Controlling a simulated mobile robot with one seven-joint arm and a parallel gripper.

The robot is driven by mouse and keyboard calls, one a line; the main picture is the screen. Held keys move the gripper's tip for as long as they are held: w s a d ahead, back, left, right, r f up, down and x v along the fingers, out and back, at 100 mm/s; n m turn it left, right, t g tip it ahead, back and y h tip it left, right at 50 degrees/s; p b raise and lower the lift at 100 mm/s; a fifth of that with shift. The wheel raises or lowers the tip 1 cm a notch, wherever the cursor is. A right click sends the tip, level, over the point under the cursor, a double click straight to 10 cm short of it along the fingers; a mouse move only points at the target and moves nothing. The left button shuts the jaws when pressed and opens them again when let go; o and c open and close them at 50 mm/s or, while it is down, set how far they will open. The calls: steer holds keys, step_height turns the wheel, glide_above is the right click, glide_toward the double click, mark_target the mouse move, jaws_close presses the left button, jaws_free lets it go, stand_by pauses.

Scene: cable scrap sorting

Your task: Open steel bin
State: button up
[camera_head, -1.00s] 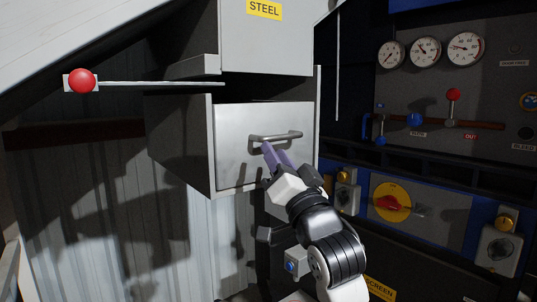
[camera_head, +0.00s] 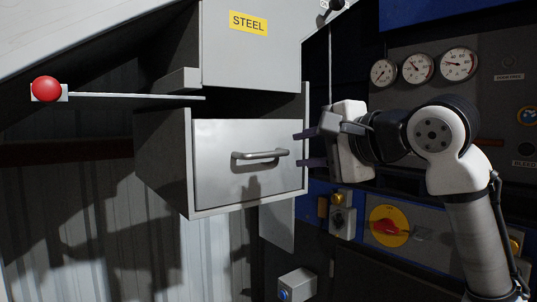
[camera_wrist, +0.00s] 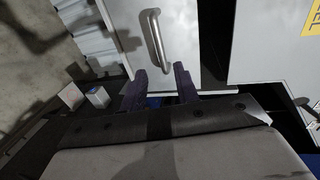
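The steel bin (camera_head: 217,185) is a grey metal box with a flat front, under a chute with a yellow STEEL label (camera_head: 248,22). Its front looks about level with the surrounding frame. A bar handle (camera_head: 260,154) crosses the front and also shows in the wrist view (camera_wrist: 154,40). My gripper (camera_head: 302,149) is at the right edge of the bin, to the right of the handle and apart from it. Its two purple fingers are spread, one above the other, pointing left. In the wrist view the gripper (camera_wrist: 160,78) is empty, with the handle beyond the fingertips.
A rod with a red knob (camera_head: 47,89) sticks out left above the bin. To the right is a panel with gauges (camera_head: 418,68) and a yellow and red rotary switch (camera_head: 388,226). A grey box with a blue button (camera_head: 297,285) is below the bin.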

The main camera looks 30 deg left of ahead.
mark_target(271, 154)
steer(key=p+x, duration=0.1)
steer(key=x, duration=1)
steer(key=shift+a+f+p, duration=0.1)
steer(key=shift+p, duration=0.3)
jaws_close()
